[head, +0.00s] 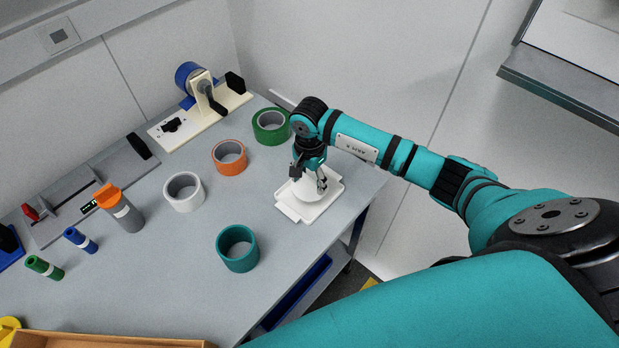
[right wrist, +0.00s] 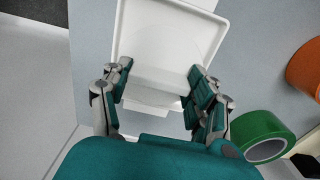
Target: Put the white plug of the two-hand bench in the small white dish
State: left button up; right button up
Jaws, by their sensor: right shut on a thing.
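The small white dish (head: 292,212) is a shallow squarish tray with a rim, near the right edge of the grey table. The white plug (head: 308,193) is a pale rounded piece over the dish. My right gripper (head: 310,186) points down over the dish, shut on the plug. In the right wrist view, the fingers of the right gripper (right wrist: 160,84) stand on both sides of the white plug (right wrist: 160,76), with the dish (right wrist: 124,35) behind it. White on white makes its outline faint; I cannot tell whether the plug touches the dish floor. My left gripper is not in view.
Green (head: 271,126), orange (head: 229,157), white (head: 184,192) and teal (head: 237,248) rings stand left of the dish. A cream stand with a blue roll (head: 192,76) is at the back. A grey cylinder with an orange top (head: 122,208) stands left.

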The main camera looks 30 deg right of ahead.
jog(key=shift+f, duration=0.65)
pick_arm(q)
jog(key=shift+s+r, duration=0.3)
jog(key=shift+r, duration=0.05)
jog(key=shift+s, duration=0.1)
pick_arm(e)
jog(key=shift+f, duration=0.1)
jog(key=shift+f, duration=0.15)
jog(key=o, duration=1.1)
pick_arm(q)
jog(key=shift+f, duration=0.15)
